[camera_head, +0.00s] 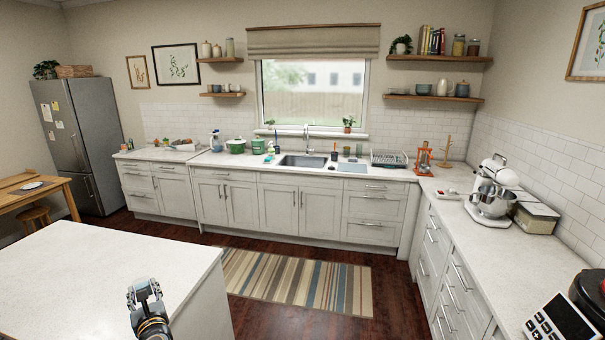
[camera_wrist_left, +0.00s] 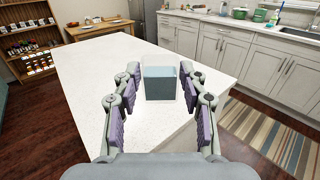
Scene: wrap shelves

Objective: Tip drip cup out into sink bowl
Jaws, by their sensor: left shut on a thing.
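The drip cup (camera_wrist_left: 160,84) is a small blue-grey, square-sided cup. In the left wrist view it sits between the purple-padded fingers of my left gripper (camera_wrist_left: 159,100), which is shut on it. Its contents cannot be made out. In the head view my left gripper (camera_head: 144,292) is at the bottom, by the near right part of the white island; the cup is not clear there. The sink bowl (camera_head: 302,161) is set in the far counter under the window, well away from the gripper. The sink also shows at the right of the left wrist view (camera_wrist_left: 300,34). My right gripper is out of view.
The island top (camera_head: 90,270) is bare. A striped rug (camera_head: 295,280) lies on the floor between island and sink counter. A tap (camera_head: 308,138) rises behind the sink, with a dish rack (camera_head: 389,159) to its right and green pots (camera_head: 236,146) to its left.

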